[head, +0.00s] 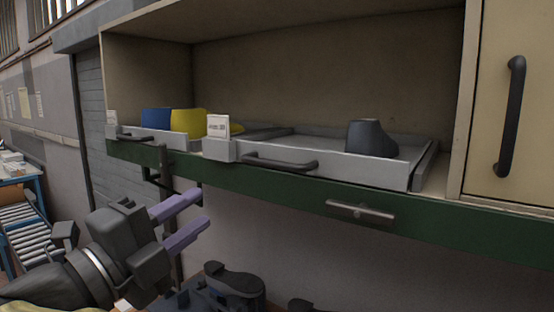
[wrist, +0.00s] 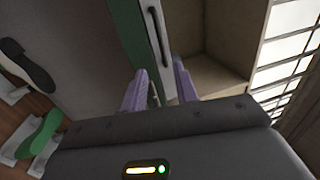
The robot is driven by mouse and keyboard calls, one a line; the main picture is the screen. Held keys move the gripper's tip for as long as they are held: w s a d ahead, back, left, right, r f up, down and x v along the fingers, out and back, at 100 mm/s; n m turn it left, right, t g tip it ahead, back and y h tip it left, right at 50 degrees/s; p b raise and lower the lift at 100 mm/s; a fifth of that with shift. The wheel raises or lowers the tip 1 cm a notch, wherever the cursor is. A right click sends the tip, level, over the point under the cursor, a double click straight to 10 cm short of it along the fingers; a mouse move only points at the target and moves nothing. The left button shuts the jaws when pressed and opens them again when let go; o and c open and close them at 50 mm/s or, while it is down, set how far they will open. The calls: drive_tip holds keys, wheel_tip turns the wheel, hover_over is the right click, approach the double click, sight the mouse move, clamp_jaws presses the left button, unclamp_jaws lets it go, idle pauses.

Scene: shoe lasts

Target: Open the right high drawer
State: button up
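The right high drawer is a shallow grey tray (head: 330,165) in the open shelf, with a dark bar handle (head: 280,163) and a white label at its left corner. Its front reaches the green shelf edge; how far it is out, I cannot tell. A dark grey shoe last (head: 371,138) stands in it. My gripper (head: 204,208) is open and empty, lower left of this handle and apart from it. In the wrist view my gripper (wrist: 160,66) has both purple fingers spread, with a dark bar handle (wrist: 158,35) beyond them; which one, I cannot tell.
The left drawer (head: 135,134) holds blue and yellow blocks. A metal handle (head: 360,211) sits on the green edge (head: 300,193). A cupboard door (head: 530,100) with a tall dark handle stands at right. Dark objects (head: 235,285) lie below. A roller conveyor (head: 20,218) is far left.

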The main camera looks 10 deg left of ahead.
sight(266, 164)
drive_tip(key=p+x, duration=0.8)
drive_tip(key=x, duration=0.9)
drive_tip(key=shift+s+d+r, duration=0.1)
drive_tip(key=shift+d, duration=0.15)
drive_tip(key=shift+w+d, duration=0.15)
drive_tip(key=shift+w, duration=0.2)
